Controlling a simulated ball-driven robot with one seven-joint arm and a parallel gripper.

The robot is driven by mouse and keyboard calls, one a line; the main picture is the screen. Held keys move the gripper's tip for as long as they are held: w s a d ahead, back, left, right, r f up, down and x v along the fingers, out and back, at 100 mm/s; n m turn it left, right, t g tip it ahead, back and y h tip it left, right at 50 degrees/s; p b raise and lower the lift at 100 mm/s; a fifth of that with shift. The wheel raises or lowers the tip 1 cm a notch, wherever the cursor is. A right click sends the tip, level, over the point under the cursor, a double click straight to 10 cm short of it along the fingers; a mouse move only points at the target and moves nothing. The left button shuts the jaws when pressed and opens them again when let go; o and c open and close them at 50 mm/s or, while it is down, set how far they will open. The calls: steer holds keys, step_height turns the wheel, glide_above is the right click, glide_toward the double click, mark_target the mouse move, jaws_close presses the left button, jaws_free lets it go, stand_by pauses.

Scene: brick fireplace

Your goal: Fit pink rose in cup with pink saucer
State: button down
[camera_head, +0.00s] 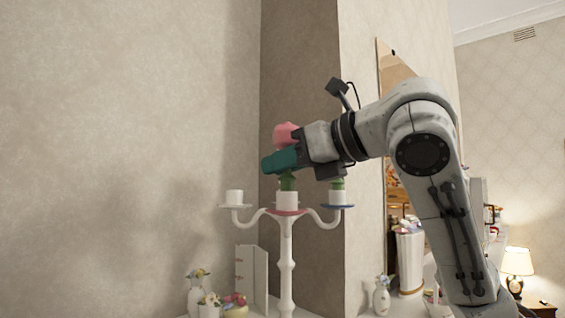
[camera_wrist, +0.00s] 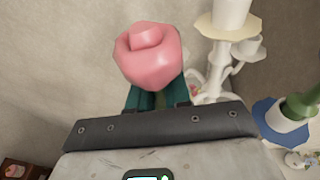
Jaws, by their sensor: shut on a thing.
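The pink rose (camera_head: 287,134) is held in my gripper (camera_head: 281,161), whose teal fingers are shut on it. Its bloom also shows between the fingers in the wrist view (camera_wrist: 148,58). A green stem part (camera_head: 287,181) shows below the fingers, right over the white middle cup (camera_head: 287,201) of a white candelabra. Its lower end meets the cup's rim in the picture; I cannot tell how deep it is inside. The pink saucer (camera_head: 287,213) lies under this cup.
The left cup (camera_head: 234,197) on a cream saucer is empty. The right cup (camera_head: 337,197) on a blue saucer (camera_head: 338,207) holds a green stem, partly hidden by my gripper. Vases with flowers (camera_head: 195,290) stand low on the left. A wall corner rises behind.

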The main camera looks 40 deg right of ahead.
steer(key=shift+f, duration=0.25)
steer(key=c, duration=1)
jaws_free()
steer(key=b+v, duration=0.2)
steer(key=v, duration=0.8)
steer(key=shift+s+r, duration=0.15)
steer(key=shift+s, duration=0.25)
